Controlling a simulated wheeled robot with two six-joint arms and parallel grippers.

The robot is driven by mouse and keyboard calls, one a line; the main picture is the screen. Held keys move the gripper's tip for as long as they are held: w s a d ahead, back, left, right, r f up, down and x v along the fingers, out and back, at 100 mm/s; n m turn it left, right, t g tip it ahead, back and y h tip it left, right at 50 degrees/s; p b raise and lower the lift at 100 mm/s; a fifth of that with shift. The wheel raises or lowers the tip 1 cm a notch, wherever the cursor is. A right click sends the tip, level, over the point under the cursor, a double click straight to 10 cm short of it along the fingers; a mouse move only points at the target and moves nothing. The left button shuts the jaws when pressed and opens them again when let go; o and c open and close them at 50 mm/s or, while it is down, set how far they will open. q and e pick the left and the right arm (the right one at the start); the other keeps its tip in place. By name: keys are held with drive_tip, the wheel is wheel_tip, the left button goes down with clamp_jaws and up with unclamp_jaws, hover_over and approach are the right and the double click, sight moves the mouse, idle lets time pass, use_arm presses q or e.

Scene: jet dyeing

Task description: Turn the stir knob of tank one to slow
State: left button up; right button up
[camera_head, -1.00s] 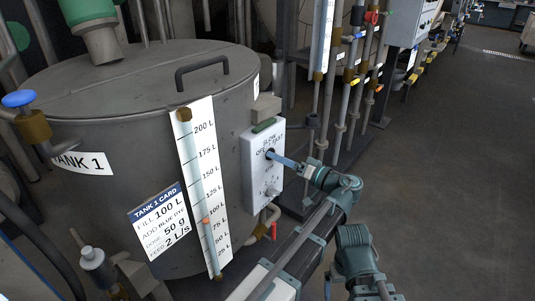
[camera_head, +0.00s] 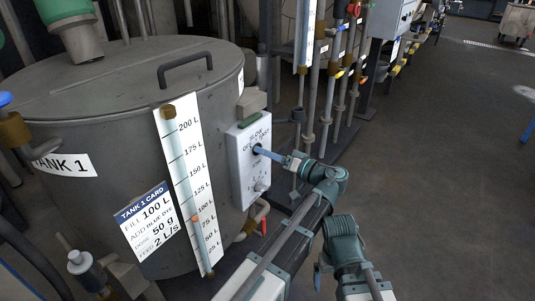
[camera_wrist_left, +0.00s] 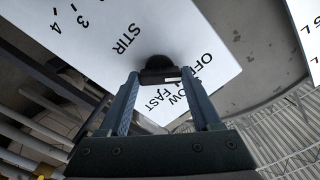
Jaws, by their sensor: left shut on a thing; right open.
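Tank one (camera_head: 110,105) is a grey lidded vessel with a "TANK 1" label. On its right side is a white control panel (camera_head: 238,178) with OFF, SLOW and FAST printed around the upper knob; it also shows in the left wrist view (camera_wrist_left: 90,30). My left gripper (camera_head: 262,150) is at that panel. In the left wrist view its two fingers close around the dark stir knob (camera_wrist_left: 163,66), beside the word STIR. My right gripper (camera_head: 318,276) is low, in front of the panel, open and apart from everything.
A smaller dial (camera_head: 260,186) sits lower on the same panel. A sight gauge (camera_head: 190,190) and a tank card (camera_head: 148,222) are on the tank front. Pipes with coloured valves stand behind the panel. The floor (camera_head: 455,180) at right is clear.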

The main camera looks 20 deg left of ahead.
use_arm(q)
drive_tip(key=m, duration=0.9)
idle(0.3)
drive_tip(key=shift+m, duration=0.4)
drive_tip(key=o, duration=1.4)
